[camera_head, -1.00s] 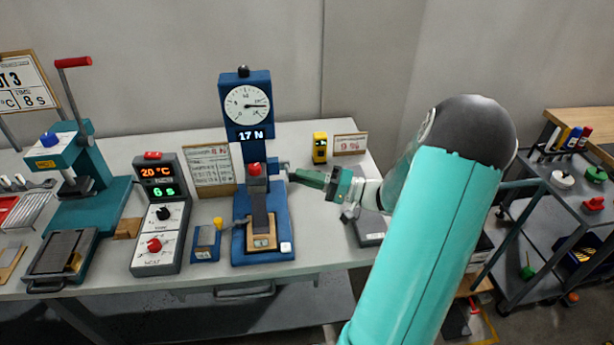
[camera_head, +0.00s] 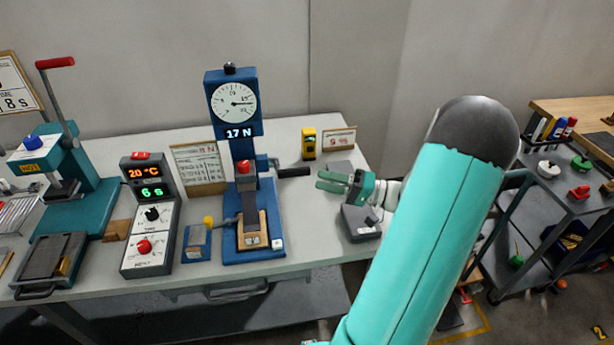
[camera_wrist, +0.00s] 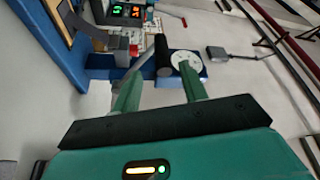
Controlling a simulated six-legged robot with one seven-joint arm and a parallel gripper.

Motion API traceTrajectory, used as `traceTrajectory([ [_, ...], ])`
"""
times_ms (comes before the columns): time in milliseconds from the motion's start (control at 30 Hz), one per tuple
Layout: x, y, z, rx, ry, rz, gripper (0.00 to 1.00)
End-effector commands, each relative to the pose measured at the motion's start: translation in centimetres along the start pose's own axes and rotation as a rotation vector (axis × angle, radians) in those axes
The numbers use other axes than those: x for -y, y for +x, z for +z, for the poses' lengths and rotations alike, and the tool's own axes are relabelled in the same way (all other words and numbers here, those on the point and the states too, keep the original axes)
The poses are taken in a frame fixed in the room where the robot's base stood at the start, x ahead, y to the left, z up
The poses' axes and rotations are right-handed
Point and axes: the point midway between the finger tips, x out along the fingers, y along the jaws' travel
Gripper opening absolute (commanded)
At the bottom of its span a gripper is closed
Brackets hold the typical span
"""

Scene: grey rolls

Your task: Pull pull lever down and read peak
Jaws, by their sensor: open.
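The blue pull tester (camera_head: 232,125) stands on the table with a round dial (camera_head: 234,102) and a display reading 17 N. Its pull lever, with a black handle (camera_head: 293,172), sticks out to the right, about level. The handle also shows in the wrist view (camera_wrist: 163,52), ahead of my fingers. A red-topped clamp (camera_head: 243,167) holds a grey strip above a wooden block on the tester's base. My gripper (camera_head: 320,181) is open and empty, a short gap to the right of the handle. Its two green fingers also show in the wrist view (camera_wrist: 160,85).
A controller (camera_head: 150,215) with lit displays and a teal press (camera_head: 75,205) stand to the left. A small blue box (camera_head: 196,243) sits beside the tester. A yellow device (camera_head: 309,143), a 9 % card (camera_head: 339,140) and a grey device (camera_head: 361,222) are to the right.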

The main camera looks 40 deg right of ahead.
Motion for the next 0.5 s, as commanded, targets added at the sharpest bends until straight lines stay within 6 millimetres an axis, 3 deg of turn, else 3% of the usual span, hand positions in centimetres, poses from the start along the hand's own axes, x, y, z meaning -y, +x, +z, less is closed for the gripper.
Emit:
traceTrajectory([
  [200, 0.0, -4.2, 0.0, -0.002, 0.001, 0.001, 0.43],
  [500, 0.0, -6.0, 0.0, 0.000, 0.000, 0.000, 0.43],
])
